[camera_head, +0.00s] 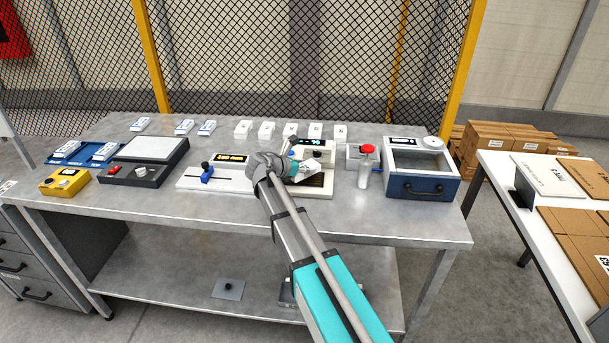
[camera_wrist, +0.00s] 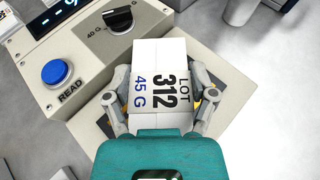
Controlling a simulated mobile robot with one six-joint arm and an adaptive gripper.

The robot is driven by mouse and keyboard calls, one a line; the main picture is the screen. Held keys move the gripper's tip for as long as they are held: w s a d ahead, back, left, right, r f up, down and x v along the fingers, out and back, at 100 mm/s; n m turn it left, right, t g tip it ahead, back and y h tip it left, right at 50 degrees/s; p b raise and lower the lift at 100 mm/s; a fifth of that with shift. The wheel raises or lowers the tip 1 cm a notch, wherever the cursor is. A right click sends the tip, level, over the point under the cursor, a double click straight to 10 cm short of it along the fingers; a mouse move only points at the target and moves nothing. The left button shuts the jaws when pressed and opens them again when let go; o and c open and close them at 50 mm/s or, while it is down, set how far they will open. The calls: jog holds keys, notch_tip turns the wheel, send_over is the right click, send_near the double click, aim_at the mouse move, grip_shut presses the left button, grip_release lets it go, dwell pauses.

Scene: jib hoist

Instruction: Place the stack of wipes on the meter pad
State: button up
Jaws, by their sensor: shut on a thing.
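A white stack of wipes (camera_wrist: 160,75) printed "LOT 312 45 G" is between the fingers of my gripper (camera_wrist: 163,92) in the wrist view. My gripper is shut on its sides. The beige meter (camera_wrist: 70,62) has a dark display, a black knob and a blue READ button (camera_wrist: 56,72). The stack is over the meter's lower part and hides much of the pad there; I cannot tell whether it touches. In the head view, my gripper (camera_head: 299,172) is over the meter (camera_head: 327,157), and my arm covers part of it.
A white slide gauge (camera_head: 218,182) and a black tray device (camera_head: 146,160) are to the left. Several white packs (camera_head: 266,130) line the back of the metal bench (camera_head: 236,220).

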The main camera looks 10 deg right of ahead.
jog(key=shift+f+b, duration=0.5)
jog(key=shift+f, duration=0.35)
jog(key=o, duration=1)
jog(key=shift+f, duration=0.1)
jog(key=shift+o, duration=0.2)
jog(key=shift+r, duration=0.25)
jog(key=shift+s+a+r+p, duration=0.1)
jog(key=shift+s+a+p, duration=0.1)
jog(key=shift+a+p, duration=0.1)
jog(key=p+v, duration=0.3)
jog(key=v, duration=0.6)
jog(key=shift+s+a+r+p, duration=0.15)
jog(key=shift+a+r+p, duration=0.1)
jog(key=shift+p, duration=0.15)
jog(key=shift+s+a+r, duration=0.2)
jog(key=shift+s+a, duration=0.1)
jog(key=shift+a, duration=0.3)
